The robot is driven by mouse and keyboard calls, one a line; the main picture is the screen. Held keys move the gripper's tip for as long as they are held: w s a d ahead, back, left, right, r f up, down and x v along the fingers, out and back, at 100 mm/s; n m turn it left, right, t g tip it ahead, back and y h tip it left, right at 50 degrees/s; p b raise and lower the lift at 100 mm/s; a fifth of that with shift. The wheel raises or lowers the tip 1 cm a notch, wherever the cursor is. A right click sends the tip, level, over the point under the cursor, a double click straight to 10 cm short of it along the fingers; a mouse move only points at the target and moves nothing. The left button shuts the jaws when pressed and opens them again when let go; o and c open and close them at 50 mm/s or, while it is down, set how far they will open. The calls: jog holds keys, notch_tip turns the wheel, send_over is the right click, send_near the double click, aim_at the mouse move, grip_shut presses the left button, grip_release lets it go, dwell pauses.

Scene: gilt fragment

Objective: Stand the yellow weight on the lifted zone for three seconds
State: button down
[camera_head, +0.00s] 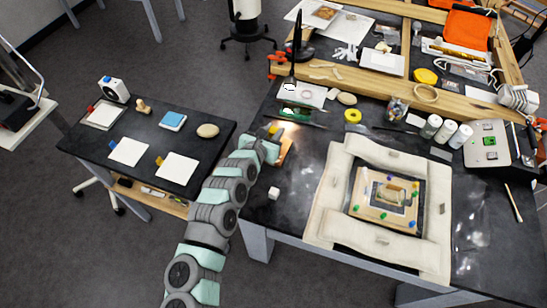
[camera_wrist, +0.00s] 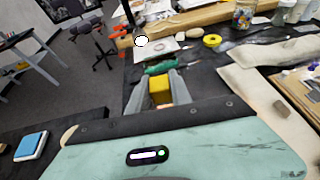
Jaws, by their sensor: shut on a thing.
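My gripper (camera_head: 274,133) is over the left part of the dark main table. In the wrist view, its two grey fingers (camera_wrist: 159,92) are shut on a yellow block, the yellow weight (camera_wrist: 159,88). The weight also shows small in the head view (camera_head: 272,129). To the right, a wooden framed piece (camera_head: 362,211) with blue, green and yellow pegs lies inside a ring of cream padded cushions (camera_head: 329,195). A small gilt panel (camera_head: 390,193) sits at its middle. I cannot make out which part is the lifted zone. The weight is well left of the framed piece.
Small grey blocks lie on the cushions. A small white cube (camera_head: 274,193) lies near the table's front left edge. A side table (camera_head: 90,145) holds cards and a blue pad.

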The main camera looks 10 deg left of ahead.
notch_tip(320, 180, down, 8)
jog(key=shift+a+r+b, duration=0.1)
jog(key=shift+b, duration=0.5)
jog(key=shift+f+b, duration=0.55)
jog(key=shift+f, duration=1.65)
jog(key=shift+f, duration=0.25)
jog(key=c, duration=1.2)
grip_release()
jog(key=shift+r, duration=0.1)
jog(key=shift+o, duration=0.2)
